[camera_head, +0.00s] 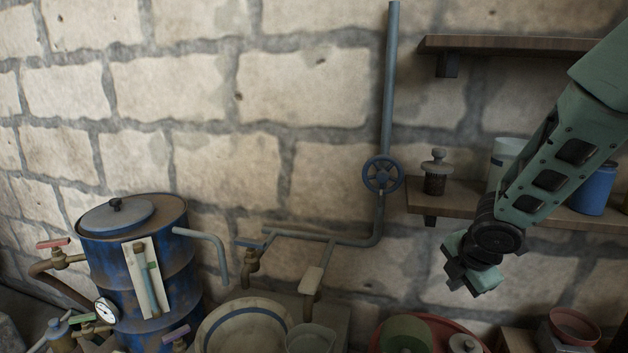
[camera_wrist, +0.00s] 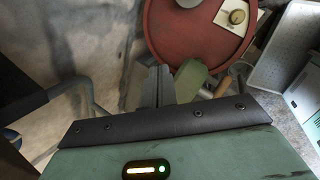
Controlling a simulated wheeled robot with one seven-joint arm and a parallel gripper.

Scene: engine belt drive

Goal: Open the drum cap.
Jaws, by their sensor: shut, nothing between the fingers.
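The blue drum (camera_head: 143,262) stands at the left against the stone wall in the head view. Its drum cap (camera_head: 116,215), a round grey-blue lid with a dark knob, lies flat on the drum's top. My gripper (camera_head: 462,282) hangs at the right of the head view, in front of the shelves and far from the drum. In the wrist view my gripper (camera_wrist: 158,82) has its dark fingers together with nothing between them. The drum and its cap do not show in the wrist view.
A blue valve wheel (camera_head: 382,175) and pipes run along the wall between drum and gripper. A shelf (camera_head: 455,198) holds jars. Below are a round pale basin (camera_head: 216,317) and a red round object (camera_head: 380,340), which seems to show in the wrist view (camera_wrist: 178,45).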

